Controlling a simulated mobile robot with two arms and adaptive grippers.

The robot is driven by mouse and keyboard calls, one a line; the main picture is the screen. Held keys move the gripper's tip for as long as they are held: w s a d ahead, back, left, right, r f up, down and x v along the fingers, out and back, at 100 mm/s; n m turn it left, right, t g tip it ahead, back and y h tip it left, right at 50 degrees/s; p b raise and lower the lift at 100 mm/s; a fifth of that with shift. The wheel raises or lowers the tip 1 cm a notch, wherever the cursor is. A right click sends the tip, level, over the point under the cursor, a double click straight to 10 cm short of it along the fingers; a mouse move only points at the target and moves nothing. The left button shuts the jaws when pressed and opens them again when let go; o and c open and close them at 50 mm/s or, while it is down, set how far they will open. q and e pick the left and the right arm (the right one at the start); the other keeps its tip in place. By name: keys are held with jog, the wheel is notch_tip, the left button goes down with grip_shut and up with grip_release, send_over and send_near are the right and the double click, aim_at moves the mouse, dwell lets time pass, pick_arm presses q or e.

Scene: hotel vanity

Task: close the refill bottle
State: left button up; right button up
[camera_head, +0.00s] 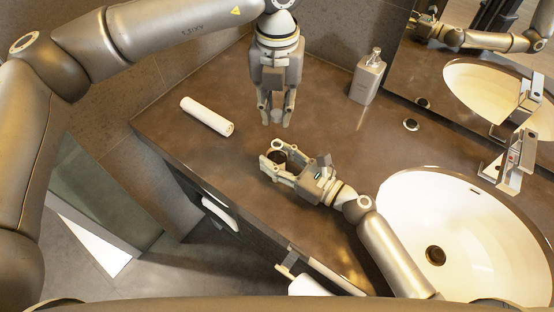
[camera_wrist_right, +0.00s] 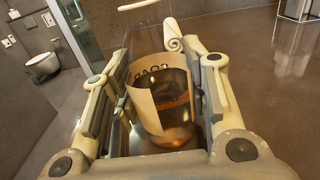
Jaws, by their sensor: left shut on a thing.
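The refill bottle (camera_wrist_right: 172,85) is brownish, see-through and has a cream label with dark letters. It stands between the fingers of my right gripper (camera_wrist_right: 160,85) in the right wrist view. In the head view my right gripper (camera_head: 271,157) reaches in low over the counter, and the fingers partly hide the bottle (camera_head: 278,156). Whether both fingers press on it is not clear. My left gripper (camera_head: 277,110) points down behind the bottle, shut on a small pale piece (camera_head: 277,119) that looks like a cap. This piece is apart from the bottle.
A rolled white towel (camera_head: 207,116) lies on the brown counter (camera_head: 190,155) at the left. A grey soap dispenser (camera_head: 367,77) stands at the back. The white basin (camera_head: 410,215) and tap (camera_head: 515,160) are at the right. The counter's front edge is close to my right gripper.

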grip_shut()
pick_arm(q)
jog(key=shift+f, duration=2.5)
jog(key=shift+f, duration=0.9)
jog(key=shift+f, duration=0.55)
